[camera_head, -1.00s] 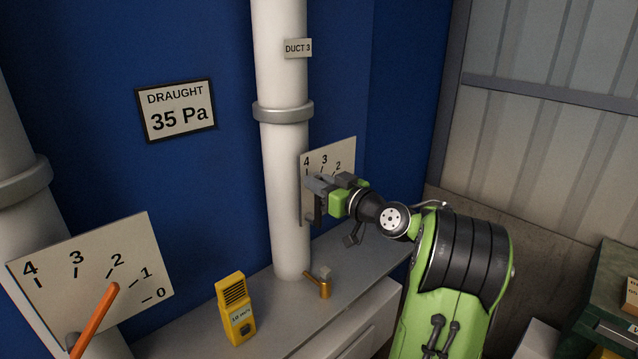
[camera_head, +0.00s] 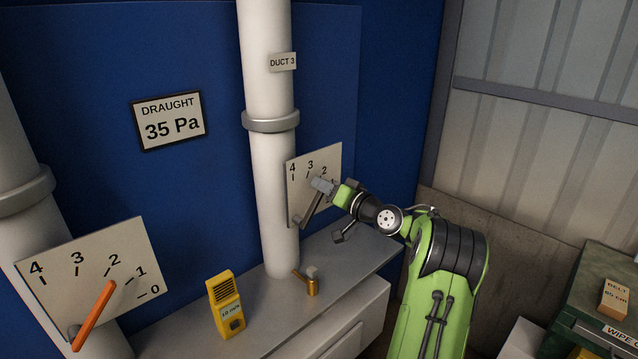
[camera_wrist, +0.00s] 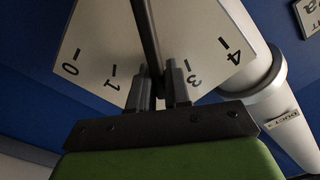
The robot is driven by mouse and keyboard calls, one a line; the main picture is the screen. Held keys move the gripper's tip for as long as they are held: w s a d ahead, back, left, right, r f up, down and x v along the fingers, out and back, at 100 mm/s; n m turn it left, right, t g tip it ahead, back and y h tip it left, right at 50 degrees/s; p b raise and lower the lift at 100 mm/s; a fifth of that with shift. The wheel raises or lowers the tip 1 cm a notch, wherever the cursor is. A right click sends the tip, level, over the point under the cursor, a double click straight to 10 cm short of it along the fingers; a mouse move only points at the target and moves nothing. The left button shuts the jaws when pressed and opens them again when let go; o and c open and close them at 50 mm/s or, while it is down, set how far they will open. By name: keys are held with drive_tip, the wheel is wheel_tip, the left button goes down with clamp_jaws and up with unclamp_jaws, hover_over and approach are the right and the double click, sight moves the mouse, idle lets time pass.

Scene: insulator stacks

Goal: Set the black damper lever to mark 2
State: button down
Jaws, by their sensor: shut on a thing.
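The black damper lever (camera_head: 311,208) is on the white scale plate (camera_head: 293,205) on the Duct 3 pipe. In the head view it leans up and to the right. My gripper (camera_head: 322,186) is shut on its upper part. In the wrist view the dark lever (camera_wrist: 147,35) runs between the two fingers (camera_wrist: 159,88) of my gripper. There the figures 0, 1, 3 and 4 show on the plate (camera_wrist: 100,35). The lever lies between 1 and 3, and the lever and fingers cover the place of mark 2. The figure 2 shows in the head view just above my gripper.
A second plate (camera_head: 60,295) with an orange lever (camera_head: 93,316) is at the lower left. A draught sign (camera_head: 170,120) reads 35 Pa.

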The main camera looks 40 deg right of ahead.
drive_tip(key=shift+d+f+m, duration=0.4)
drive_tip(key=shift+d+m, duration=0.1)
drive_tip(key=shift+m, duration=0.1)
drive_tip(key=c, duration=1.2)
unclamp_jaws()
drive_tip(key=shift+o, duration=0.2)
drive_tip(key=s+b, duration=0.3)
drive_tip(key=s, duration=1.2)
drive_tip(key=shift+s+d+b, duration=0.2)
drive_tip(key=shift+s+b, duration=0.1)
drive_tip(key=shift+s, duration=0.1)
